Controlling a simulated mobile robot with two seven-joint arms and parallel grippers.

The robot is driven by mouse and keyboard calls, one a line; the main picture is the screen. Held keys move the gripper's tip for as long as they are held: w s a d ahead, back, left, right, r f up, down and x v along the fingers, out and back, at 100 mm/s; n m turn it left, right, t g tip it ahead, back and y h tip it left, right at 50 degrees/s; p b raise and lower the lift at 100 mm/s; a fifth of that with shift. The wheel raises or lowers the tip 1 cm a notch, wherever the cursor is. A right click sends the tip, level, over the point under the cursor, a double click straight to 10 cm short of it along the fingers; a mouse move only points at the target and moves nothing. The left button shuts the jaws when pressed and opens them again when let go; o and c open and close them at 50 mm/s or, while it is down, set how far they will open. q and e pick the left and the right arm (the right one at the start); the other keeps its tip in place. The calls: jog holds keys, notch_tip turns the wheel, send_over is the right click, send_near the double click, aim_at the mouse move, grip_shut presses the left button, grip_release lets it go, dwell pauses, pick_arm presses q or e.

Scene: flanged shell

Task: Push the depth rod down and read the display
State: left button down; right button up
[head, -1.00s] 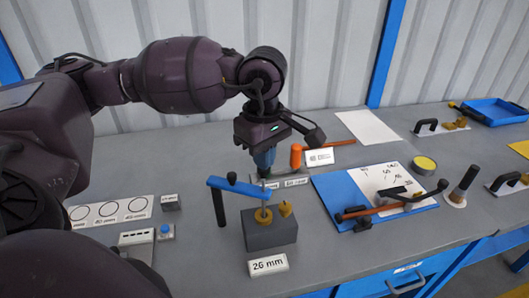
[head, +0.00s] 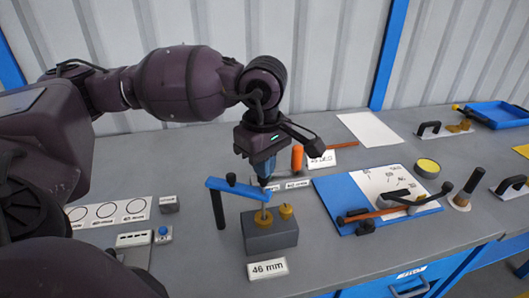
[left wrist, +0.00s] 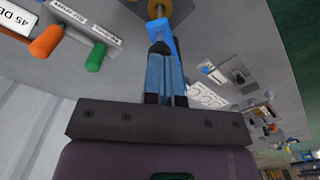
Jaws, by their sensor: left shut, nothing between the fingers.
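A grey block (head: 273,238) stands on the bench with a blue bar (head: 236,188) reaching over it from a dark post (head: 219,211). A thin rod (head: 263,210) runs down under the bar's right end to a brass collar on the block. The display plate (head: 268,268) in front of the block reads "46 mm". My left gripper (head: 265,184) is shut and empty, its tips down at the bar's right end, over the rod. Whether they touch is hard to tell. In the left wrist view, the closed fingers (left wrist: 162,52) point at the blue bar (left wrist: 158,28). My right gripper is not in view.
An orange cylinder (head: 297,158) and small label plates stand close behind the block. A blue board (head: 345,196) with a paper sheet and tools lies to the right. A small box with a blue button (head: 163,234) and a sheet of circles (head: 107,213) lie left.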

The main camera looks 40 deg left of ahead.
pick_arm(q)
jog(key=shift+f+b, duration=0.4)
jog(key=shift+f, duration=0.35)
jog(key=shift+r, duration=0.15)
dwell(0.5)
jog(key=shift+r+p, duration=0.4)
jog(key=shift+r, duration=0.5)
